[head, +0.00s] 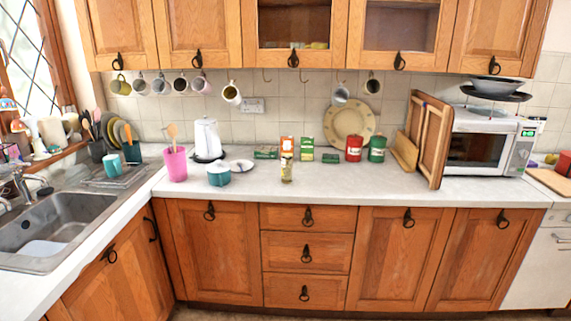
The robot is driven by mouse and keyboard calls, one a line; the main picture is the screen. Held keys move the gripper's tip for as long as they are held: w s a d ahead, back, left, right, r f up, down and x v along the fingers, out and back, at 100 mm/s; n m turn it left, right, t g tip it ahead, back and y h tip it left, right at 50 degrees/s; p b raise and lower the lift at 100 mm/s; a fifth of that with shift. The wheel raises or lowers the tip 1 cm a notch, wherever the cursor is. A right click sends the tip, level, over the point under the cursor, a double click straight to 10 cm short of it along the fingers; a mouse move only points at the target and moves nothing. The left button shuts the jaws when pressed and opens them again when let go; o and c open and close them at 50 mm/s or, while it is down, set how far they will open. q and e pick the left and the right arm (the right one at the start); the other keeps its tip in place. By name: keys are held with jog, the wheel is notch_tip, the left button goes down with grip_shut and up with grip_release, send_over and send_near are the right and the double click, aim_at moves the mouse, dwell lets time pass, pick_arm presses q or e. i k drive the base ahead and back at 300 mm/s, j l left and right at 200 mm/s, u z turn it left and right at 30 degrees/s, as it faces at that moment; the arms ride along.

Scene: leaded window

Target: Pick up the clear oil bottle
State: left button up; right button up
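A small clear bottle (287,168) with yellowish contents stands upright on the light countertop, near its front edge and above the drawers. It looks like the oil bottle, but it is too small to read a label. Small boxes stand just behind it and a teal pot (219,175) is to its left. Neither of my grippers shows in the head view.
A pink cup (176,163) with utensils and a white kettle (207,139) stand left of the bottle. Red (354,148) and green (377,149) canisters, wooden boards (431,140) and a microwave (486,143) are to the right. Mugs hang above. The counter front right of the bottle is clear.

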aim_at(287, 155)
jog(key=i+l+u, duration=0.1)
jog(key=i, duration=0.4)
jog(key=i+l+u, duration=0.1)
jog(key=i+l, duration=0.2)
jog(key=i, duration=0.15)
